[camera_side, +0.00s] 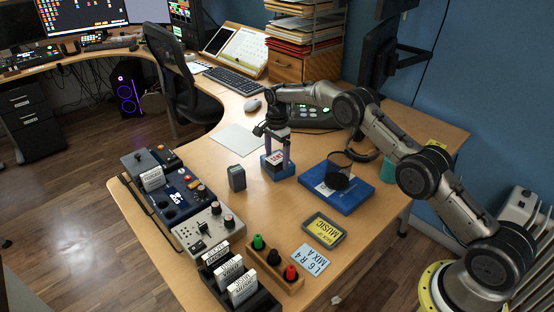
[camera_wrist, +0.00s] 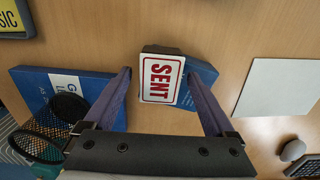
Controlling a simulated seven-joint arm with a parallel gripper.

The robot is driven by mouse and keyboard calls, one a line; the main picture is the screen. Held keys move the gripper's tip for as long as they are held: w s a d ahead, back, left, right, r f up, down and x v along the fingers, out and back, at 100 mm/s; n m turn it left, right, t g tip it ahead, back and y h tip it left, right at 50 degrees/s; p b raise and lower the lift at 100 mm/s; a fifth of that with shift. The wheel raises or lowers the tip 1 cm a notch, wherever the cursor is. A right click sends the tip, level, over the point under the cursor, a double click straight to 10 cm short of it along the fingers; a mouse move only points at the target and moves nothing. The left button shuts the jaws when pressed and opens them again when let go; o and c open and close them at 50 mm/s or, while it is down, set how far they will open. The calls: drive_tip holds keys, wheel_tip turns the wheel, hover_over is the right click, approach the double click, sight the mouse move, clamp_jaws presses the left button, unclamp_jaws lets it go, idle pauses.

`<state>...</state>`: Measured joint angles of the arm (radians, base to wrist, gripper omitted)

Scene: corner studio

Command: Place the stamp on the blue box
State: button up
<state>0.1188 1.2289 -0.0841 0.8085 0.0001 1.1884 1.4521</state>
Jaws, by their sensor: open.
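The stamp (camera_wrist: 161,80) is a dark block with a white label reading SENT in red. A small blue box (camera_wrist: 204,72) shows beside and under it in the wrist view. In the side view the stamp (camera_side: 275,157) appears to sit upright on the small blue box (camera_side: 280,170); the contact between them is partly hidden by the fingers. My gripper (camera_wrist: 158,74) is open, with one finger on each side of the stamp and a gap visible in the wrist view. In the side view my gripper (camera_side: 278,152) points down over the box.
A larger flat blue case (camera_side: 345,199) with a dark mesh cup (camera_side: 338,172) stands to the right. A dark grey block (camera_side: 237,178) is close on the left. A white sheet (camera_side: 237,139) lies behind.

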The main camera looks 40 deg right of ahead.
wheel_tip(320, 180, up, 12)
wheel_tip(320, 180, up, 13)
drive_tip(key=n+t, duration=0.1)
drive_tip(key=n, duration=0.3)
hover_over(277, 157)
drive_tip(key=s+a, duration=0.3)
drive_tip(key=s, duration=0.4)
drive_tip(key=s+a+r+n+t, duration=0.1)
drive_tip(key=s+r+n, duration=0.1)
drive_tip(key=s+r, duration=0.3)
drive_tip(key=s+a+r+n+t, duration=0.1)
drive_tip(key=s+r+n, duration=0.2)
drive_tip(key=s, duration=0.4)
drive_tip(key=s+a+f+n+t, duration=0.1)
drive_tip(key=s+f+n, duration=0.1)
drive_tip(key=s, duration=0.7)
drive_tip(key=s+f+n, duration=0.2)
drive_tip(key=s+n, duration=0.2)
drive_tip(key=s, duration=0.5)
drive_tip(key=s+a+f+n+t, duration=0.1)
drive_tip(key=s+f+n, duration=0.1)
drive_tip(key=s, duration=0.7)
drive_tip(key=shift+s+a+f+n+t, duration=0.3)
drive_tip(key=shift+s+f+n, duration=0.1)
drive_tip(key=shift+n, duration=0.1)
